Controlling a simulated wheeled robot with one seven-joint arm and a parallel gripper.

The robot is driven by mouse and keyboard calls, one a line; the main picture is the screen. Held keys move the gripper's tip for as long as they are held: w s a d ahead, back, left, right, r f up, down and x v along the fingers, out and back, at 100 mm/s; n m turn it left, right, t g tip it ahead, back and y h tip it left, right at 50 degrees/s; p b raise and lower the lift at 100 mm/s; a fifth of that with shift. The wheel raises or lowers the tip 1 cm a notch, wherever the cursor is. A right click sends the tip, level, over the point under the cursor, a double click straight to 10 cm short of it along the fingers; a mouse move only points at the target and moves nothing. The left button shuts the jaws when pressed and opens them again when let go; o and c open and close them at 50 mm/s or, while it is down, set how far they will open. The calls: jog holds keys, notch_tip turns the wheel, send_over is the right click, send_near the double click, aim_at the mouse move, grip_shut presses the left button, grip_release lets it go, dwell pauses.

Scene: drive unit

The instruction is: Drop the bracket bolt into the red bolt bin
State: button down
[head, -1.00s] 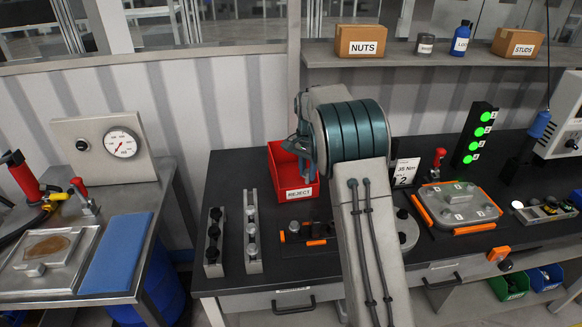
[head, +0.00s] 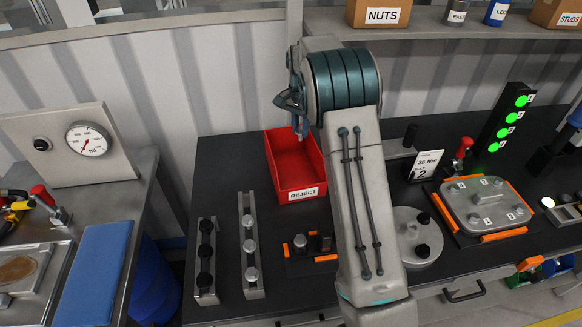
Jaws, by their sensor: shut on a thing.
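The red bolt bin (head: 316,178), an open box labelled REJECT, stands on the dark bench left of my arm. Its inside looks empty where I can see it. My gripper (head: 301,130) is partly hidden behind my wrist, with its tips pointing down over the back right part of the bin. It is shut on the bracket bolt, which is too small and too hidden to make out.
Two bolt racks, one with dark bolts (head: 206,260) and one with silver bolts (head: 250,250), stand left of the bin. An orange-edged fixture (head: 327,258) sits in front. A 35 Nm sign (head: 425,165) and a cover plate (head: 484,207) are to the right.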

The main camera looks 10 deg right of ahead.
notch_tip(320, 180, down, 5)
jog(key=b, duration=0.3)
jog(key=c, duration=1.2)
grip_release()
notch_tip(320, 180, up, 13)
jog(key=shift+r+b, duration=0.15)
jog(key=shift+b, duration=0.5)
jog(key=shift+r, duration=0.25)
